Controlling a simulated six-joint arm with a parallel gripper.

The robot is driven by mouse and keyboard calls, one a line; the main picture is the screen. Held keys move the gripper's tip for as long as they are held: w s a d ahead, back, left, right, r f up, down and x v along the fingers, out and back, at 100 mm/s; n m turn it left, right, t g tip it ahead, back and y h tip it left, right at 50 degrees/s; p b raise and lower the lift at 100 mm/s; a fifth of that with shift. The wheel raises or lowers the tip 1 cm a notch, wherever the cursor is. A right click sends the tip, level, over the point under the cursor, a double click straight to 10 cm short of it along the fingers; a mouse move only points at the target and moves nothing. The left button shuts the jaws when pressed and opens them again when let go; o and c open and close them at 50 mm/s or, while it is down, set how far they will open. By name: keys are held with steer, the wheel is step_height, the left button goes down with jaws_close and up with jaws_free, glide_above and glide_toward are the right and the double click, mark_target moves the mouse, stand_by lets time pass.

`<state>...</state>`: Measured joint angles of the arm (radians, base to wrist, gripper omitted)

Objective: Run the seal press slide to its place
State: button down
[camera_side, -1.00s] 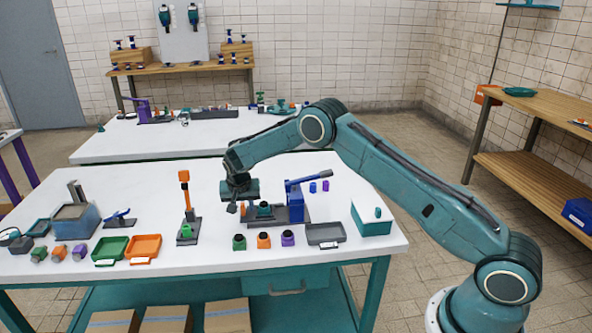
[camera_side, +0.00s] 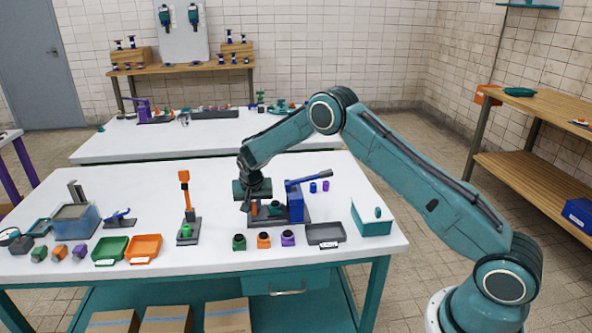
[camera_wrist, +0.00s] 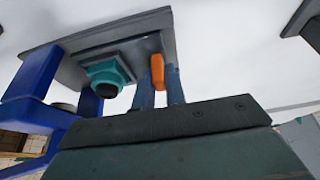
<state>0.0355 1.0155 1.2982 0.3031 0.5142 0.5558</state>
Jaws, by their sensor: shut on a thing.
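The seal press has a blue post with a lever (camera_side: 296,204) on a dark grey base (camera_side: 302,220), right of my gripper. Its slide carries a teal piece with a dark round top (camera_side: 276,208), close beside the post. In the wrist view this teal piece (camera_wrist: 106,78) sits beside the blue press frame (camera_wrist: 35,80). An orange handle (camera_wrist: 157,70) stands at the slide's outer end. My gripper (camera_wrist: 161,88) is shut on this orange handle, its two fingers on either side. In the side view my gripper (camera_side: 256,208) points down and partly hides the handle.
Green, orange and purple pieces (camera_side: 263,240) and a grey tray (camera_side: 324,234) stand in front of the press. A teal box (camera_side: 371,219) is to the right. A stand with an orange top (camera_side: 185,205) is to the left. Free white table lies behind the press.

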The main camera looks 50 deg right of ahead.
steer(key=shift+s+d, duration=0.55)
steer(key=c, duration=1.4)
jaws_free()
steer(key=shift+c, duration=0.2)
steer(key=shift+a+r, duration=0.1)
steer(key=v, duration=1.3)
steer(key=shift+r, duration=0.3)
steer(key=shift+s, duration=0.1)
